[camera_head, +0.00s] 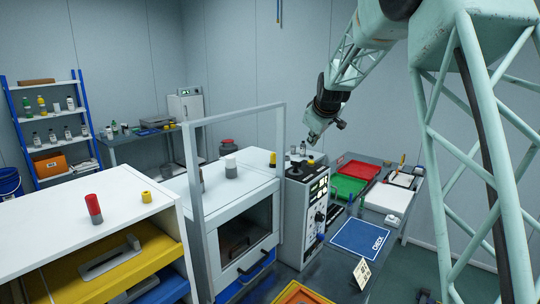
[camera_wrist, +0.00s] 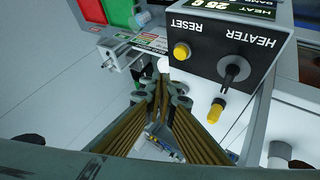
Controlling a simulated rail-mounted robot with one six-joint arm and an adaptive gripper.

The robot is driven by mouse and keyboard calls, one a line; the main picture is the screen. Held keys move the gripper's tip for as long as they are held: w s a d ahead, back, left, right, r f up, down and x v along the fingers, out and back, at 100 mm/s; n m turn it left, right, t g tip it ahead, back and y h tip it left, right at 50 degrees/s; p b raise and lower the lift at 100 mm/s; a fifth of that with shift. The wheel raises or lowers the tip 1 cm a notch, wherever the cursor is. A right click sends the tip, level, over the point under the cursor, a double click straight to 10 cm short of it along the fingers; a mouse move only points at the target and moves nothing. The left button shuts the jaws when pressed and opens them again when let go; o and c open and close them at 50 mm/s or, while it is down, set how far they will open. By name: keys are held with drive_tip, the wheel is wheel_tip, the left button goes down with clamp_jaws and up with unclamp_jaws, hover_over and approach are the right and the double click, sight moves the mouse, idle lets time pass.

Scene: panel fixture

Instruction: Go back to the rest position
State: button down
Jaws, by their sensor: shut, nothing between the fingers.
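My gripper (camera_head: 313,138) hangs from the arm in the head view, in the air above the black-and-grey control panel unit (camera_head: 291,225). In the wrist view its fingers (camera_wrist: 161,88) are together with nothing between them. The panel face (camera_wrist: 222,50) lies close beyond the fingers and appears upside down. No contact between gripper and panel is visible.
A white oven-like cabinet (camera_head: 228,190) with an upright frame (camera_head: 194,170) stands left of the panel. A red tray (camera_head: 360,169), a green tray (camera_head: 346,187) and a blue CHECK mat (camera_head: 360,238) lie to the right. The air around my gripper looks clear.

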drive_tip(key=s+r+m+g+b, duration=0.1)
drive_tip(key=s+r+m+b, duration=0.15)
drive_tip(key=s, duration=1.75)
drive_tip(key=s+r+m+g+b, duration=0.1)
drive_tip(key=s+r+m+g, duration=0.15)
drive_tip(key=s, duration=1.65)
drive_tip(key=s+f+m+b, duration=0.1)
drive_tip(key=s+f, duration=0.2)
drive_tip(key=s, duration=1)
drive_tip(key=s+f+m+g+b, duration=0.1)
drive_tip(key=s+f, duration=0.3)
drive_tip(key=s, duration=0.9)
drive_tip(key=s+f+m+b, duration=0.1)
drive_tip(key=s+f, duration=0.3)
drive_tip(key=s, duration=0.9)
drive_tip(key=shift+s+d+f+m+b, duration=0.2)
drive_tip(key=shift+m+b, duration=0.2)
drive_tip(key=shift+b, duration=0.1)
